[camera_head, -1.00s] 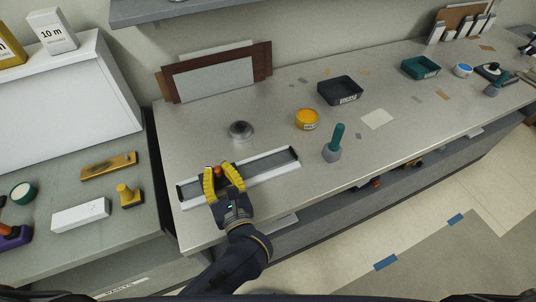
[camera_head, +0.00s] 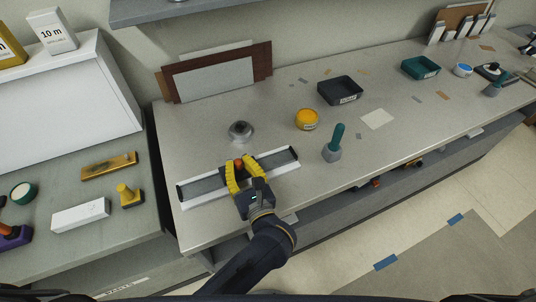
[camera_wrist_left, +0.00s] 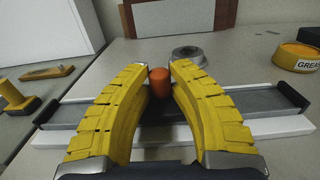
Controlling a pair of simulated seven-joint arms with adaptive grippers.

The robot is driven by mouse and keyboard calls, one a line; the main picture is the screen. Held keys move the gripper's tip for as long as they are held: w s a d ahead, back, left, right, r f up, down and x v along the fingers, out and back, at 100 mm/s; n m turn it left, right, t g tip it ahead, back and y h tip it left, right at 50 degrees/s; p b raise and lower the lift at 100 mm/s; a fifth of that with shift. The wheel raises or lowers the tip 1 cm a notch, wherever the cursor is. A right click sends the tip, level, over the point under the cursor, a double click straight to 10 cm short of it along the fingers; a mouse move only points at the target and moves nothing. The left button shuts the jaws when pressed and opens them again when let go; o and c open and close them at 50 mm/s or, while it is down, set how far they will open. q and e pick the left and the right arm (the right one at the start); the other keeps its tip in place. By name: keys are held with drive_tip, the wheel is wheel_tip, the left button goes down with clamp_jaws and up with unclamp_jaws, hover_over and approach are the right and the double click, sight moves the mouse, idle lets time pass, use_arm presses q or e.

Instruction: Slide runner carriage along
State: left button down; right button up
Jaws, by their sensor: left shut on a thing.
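The runner is a white rail with a dark grey track (camera_head: 277,159) and dark end stops, lying on the counter near its front edge. Its carriage has an orange-red knob (camera_head: 239,163), which also shows in the left wrist view (camera_wrist_left: 160,82). My left gripper (camera_head: 240,167) has its yellow fingers shut around the knob, near the middle of the track. The fingers hide the carriage's lower part. In the left wrist view the fingertips (camera_wrist_left: 160,70) sit either side of the knob, with track visible to both sides. My right gripper is not in view.
A round metal piece (camera_head: 240,130) stands just behind the rail. A yellow grease tub (camera_head: 307,119), a teal-handled tool (camera_head: 335,143) and a dark tray (camera_head: 341,90) stand to the right. Framed boards (camera_head: 215,76) lean on the wall behind.

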use_arm(q)
drive_tip(key=shift+w+d, duration=0.6)
drive_tip(key=shift+d, duration=0.75)
drive_tip(key=shift+w+d, duration=0.55)
drive_tip(key=shift+d, duration=0.75)
drive_tip(key=shift+w+d, duration=0.6)
drive_tip(key=shift+d, duration=0.85)
drive_tip(key=shift+w+d, duration=0.25)
drive_tip(key=shift+d, duration=0.2)
drive_tip(key=shift+w+d, duration=0.2)
drive_tip(key=shift+d, duration=0.25)
drive_tip(key=c, duration=1.2)
unclamp_jaws()
